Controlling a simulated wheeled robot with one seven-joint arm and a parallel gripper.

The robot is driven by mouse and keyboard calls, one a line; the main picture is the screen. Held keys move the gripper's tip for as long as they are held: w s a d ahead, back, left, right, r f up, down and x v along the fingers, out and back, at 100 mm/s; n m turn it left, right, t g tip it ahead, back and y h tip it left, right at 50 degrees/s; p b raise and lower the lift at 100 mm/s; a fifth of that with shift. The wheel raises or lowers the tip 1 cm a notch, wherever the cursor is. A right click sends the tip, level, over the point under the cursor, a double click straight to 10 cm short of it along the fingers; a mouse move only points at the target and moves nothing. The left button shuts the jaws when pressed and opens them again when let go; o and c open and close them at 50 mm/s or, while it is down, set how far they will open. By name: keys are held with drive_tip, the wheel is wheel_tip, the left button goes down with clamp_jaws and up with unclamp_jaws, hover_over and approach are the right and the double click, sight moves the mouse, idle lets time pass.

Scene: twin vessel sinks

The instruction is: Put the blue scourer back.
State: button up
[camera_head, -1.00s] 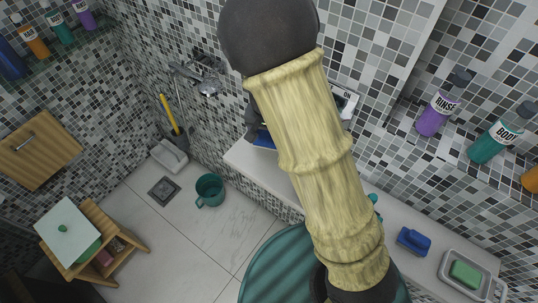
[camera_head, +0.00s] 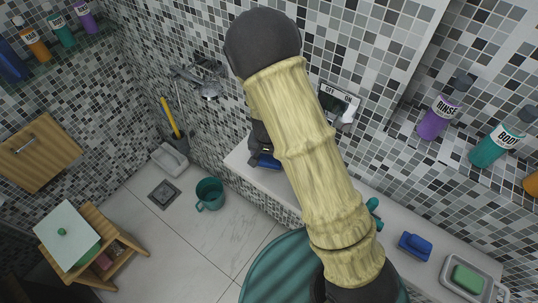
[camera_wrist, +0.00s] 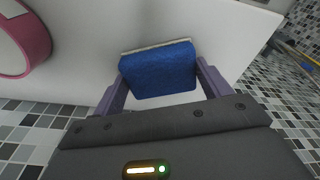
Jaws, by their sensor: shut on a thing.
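The blue scourer (camera_wrist: 158,72) is a rounded blue pad with a pale layer along its far edge. My gripper (camera_wrist: 162,68) is shut on it, with one purple finger at each side. In the head view a bit of the blue scourer (camera_head: 266,162) shows below my dark gripper (camera_head: 262,150), over the left end of the white ledge (camera_head: 238,160). My arm hides part of the ledge. Whether the scourer touches the ledge I cannot tell.
Another blue item (camera_head: 415,246) lies on the ledge at right, near a green soap in a grey dish (camera_head: 467,275). Bottles (camera_head: 437,118) stand on the shelf above. A teal mug (camera_head: 209,194) is on the floor. A pink ring (camera_wrist: 22,42) shows in the wrist view.

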sight(268, 161)
drive_tip(key=shift+f, duration=0.15)
drive_tip(key=o, duration=0.9)
drive_tip(key=r, duration=0.4)
drive_tip(key=s+r, duration=0.1)
drive_tip(key=r, duration=0.3)
drive_tip(key=r+p, duration=0.1)
drive_tip(key=r, duration=0.3)
drive_tip(key=shift+s+a+r, duration=0.1)
drive_tip(key=shift+s+a, duration=0.1)
